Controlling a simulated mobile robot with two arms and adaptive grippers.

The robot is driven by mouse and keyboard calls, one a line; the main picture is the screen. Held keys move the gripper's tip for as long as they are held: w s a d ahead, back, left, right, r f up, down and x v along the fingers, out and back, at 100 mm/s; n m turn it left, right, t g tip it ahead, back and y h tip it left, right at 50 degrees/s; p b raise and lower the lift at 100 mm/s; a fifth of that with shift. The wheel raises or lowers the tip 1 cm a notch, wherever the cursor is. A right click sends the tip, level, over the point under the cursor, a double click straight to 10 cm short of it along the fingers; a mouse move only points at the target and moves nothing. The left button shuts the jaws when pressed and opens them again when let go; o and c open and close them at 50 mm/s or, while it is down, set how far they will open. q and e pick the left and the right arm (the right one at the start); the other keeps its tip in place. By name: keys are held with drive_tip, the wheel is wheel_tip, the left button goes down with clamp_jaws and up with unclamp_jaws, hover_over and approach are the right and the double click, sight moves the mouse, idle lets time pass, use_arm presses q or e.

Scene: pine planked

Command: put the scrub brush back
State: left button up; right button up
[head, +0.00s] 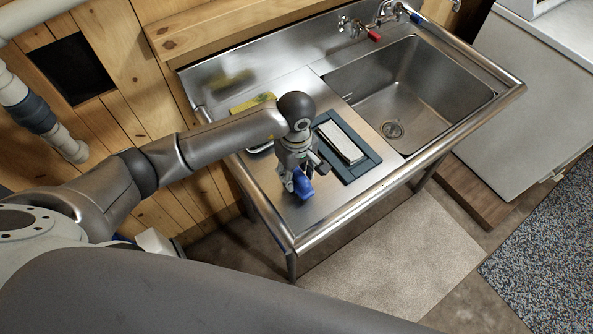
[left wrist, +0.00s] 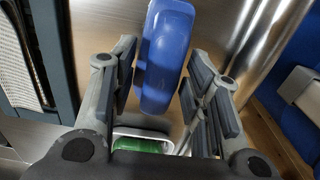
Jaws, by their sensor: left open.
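A blue rounded object (head: 303,185), which I take for the scrub brush, is on the steel drainboard near the sink's front edge. Its long blue back (left wrist: 165,58) fills the upper middle of the left wrist view; no bristles can be made out. My left gripper (head: 296,178) is over it, pointing down. In the left wrist view the open fingers (left wrist: 162,75) stand on either side of the brush's near end, with a visible gap on the right. My right gripper is not in view.
A dark tray (head: 365,167) holding a pale block (head: 341,141) lies right of the gripper. A yellow-green item (head: 253,104) lies behind my arm. A white-rimmed dish with green inside (left wrist: 142,135) shows below the fingers. The sink basin (head: 420,85) is empty.

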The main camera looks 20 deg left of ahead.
sight(296, 170)
use_arm(q)
drive_tip(key=shift+r, duration=0.2)
drive_tip(key=shift+w+r, duration=0.1)
drive_tip(key=shift+r, duration=0.2)
wheel_tip(296, 170, up, 11)
drive_tip(key=b, duration=0.4)
drive_tip(key=shift+r, duration=0.15)
